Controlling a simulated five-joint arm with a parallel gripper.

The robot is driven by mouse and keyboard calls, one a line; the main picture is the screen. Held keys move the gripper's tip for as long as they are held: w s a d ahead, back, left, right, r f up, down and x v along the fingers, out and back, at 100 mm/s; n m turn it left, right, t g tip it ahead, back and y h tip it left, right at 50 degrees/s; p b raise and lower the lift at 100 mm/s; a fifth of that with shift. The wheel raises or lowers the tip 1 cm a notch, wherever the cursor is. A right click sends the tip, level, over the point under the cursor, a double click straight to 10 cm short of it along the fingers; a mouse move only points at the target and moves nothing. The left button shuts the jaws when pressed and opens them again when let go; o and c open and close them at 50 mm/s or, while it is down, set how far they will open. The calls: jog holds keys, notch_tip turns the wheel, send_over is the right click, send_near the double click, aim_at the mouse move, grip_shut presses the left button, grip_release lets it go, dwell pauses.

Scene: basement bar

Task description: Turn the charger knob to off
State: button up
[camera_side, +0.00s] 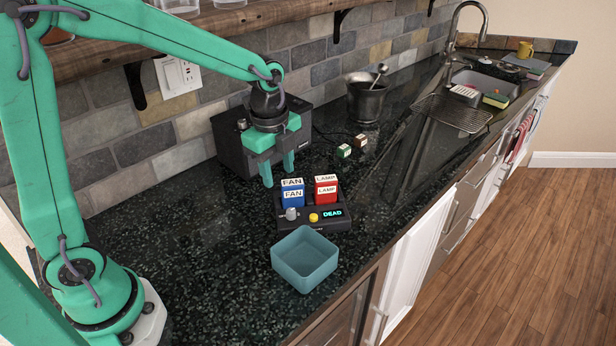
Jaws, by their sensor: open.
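The charger (312,226) is a dark box on the black stone counter, with a small display that reads "DEAD". A grey knob (291,213) sits at the left of its front, beside a yellow button (313,217). Blue packs labelled FAN (293,198) and red packs labelled LAMP (326,190) stand upright in its back. The knob's setting is too small to read. My gripper (278,175) points down, open and empty, just behind and above the blue packs, apart from the knob.
A teal open bin (304,262) stands in front of the charger near the counter edge. A black appliance (233,150) is behind my gripper. Two small cubes (344,150), a metal pot (367,98) and a wire rack (452,112) lie to the right. The counter left of the charger is clear.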

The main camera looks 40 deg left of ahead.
aim_at(291, 211)
jog(key=shift+w+d+f+m+g, duration=0.25)
jog(key=shift+w+f+m, duration=0.35)
jog(key=shift+f+m, duration=0.3)
jog(key=shift+w+d+f+m+g, duration=0.2)
jog(key=shift+w+f+m, duration=0.4)
jog(key=shift+f+m, duration=0.3)
jog(key=shift+f, duration=0.2)
jog(key=shift+f, duration=3.8)
grip_shut()
